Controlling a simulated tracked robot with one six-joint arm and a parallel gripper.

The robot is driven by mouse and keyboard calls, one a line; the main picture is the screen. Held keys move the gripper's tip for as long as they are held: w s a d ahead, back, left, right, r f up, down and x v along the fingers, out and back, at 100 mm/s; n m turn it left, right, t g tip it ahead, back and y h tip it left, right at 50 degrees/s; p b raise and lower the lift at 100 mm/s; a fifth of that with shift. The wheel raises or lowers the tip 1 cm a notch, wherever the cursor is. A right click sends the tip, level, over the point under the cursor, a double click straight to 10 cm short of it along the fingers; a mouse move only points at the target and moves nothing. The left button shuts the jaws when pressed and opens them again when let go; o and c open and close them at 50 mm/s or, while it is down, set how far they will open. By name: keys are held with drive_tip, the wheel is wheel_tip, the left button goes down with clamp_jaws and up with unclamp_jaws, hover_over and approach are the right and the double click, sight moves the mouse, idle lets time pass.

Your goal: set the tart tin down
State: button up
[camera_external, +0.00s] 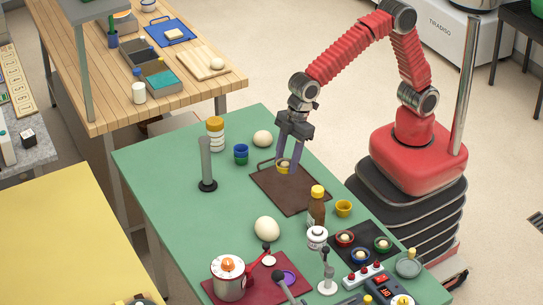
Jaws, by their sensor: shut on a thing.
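The tart tin (282,168) is a small yellow cup with something pale in it. It is between the fingertips of my gripper (289,158), which is shut on it and points down. The tin is over the far part of a dark brown board or tray (290,200) on the green table. I cannot tell whether the tin touches the board or hangs just above it. The fingers hide part of the tin.
A black mat (340,259) holds several filled cups. The board's middle is clear.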

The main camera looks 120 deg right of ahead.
drive_tip(key=s+d+f, duration=0.1)
drive_tip(key=d+f, duration=0.1)
drive_tip(key=d, duration=0.2)
drive_tip(key=s+d+f+m, duration=0.1)
drive_tip(key=d+f, duration=0.1)
drive_tip(key=d, duration=0.1)
drive_tip(key=s+d+f+m, duration=0.1)
drive_tip(key=d+f, duration=0.2)
drive_tip(key=d, duration=0.1)
drive_tip(key=shift+s+d+f+h, duration=0.1)
drive_tip(key=shift+s+d+h, duration=0.2)
drive_tip(key=shift+s, duration=0.1)
drive_tip(key=shift+w+d+r, duration=0.2)
drive_tip(key=shift+w+d, duration=0.1)
drive_tip(key=shift+w, duration=0.4)
drive_tip(key=shift+w+d+r, duration=0.15)
drive_tip(key=shift+w+d, duration=0.1)
drive_tip(key=shift+w, duration=0.45)
drive_tip(key=w+d+r, duration=0.2)
drive_tip(key=w+d, duration=0.6)
drive_tip(key=w, duration=0.2)
drive_tip(key=w+d+r, duration=0.1)
drive_tip(key=w+d, duration=0.7)
drive_tip(key=w, duration=0.2)
drive_tip(key=shift+d+r, duration=0.35)
drive_tip(key=shift+d, duration=0.05)
drive_tip(key=shift+f, duration=2.5)
drive_tip(key=shift+f, duration=0.1)
drive_tip(key=shift+f, duration=2.4)
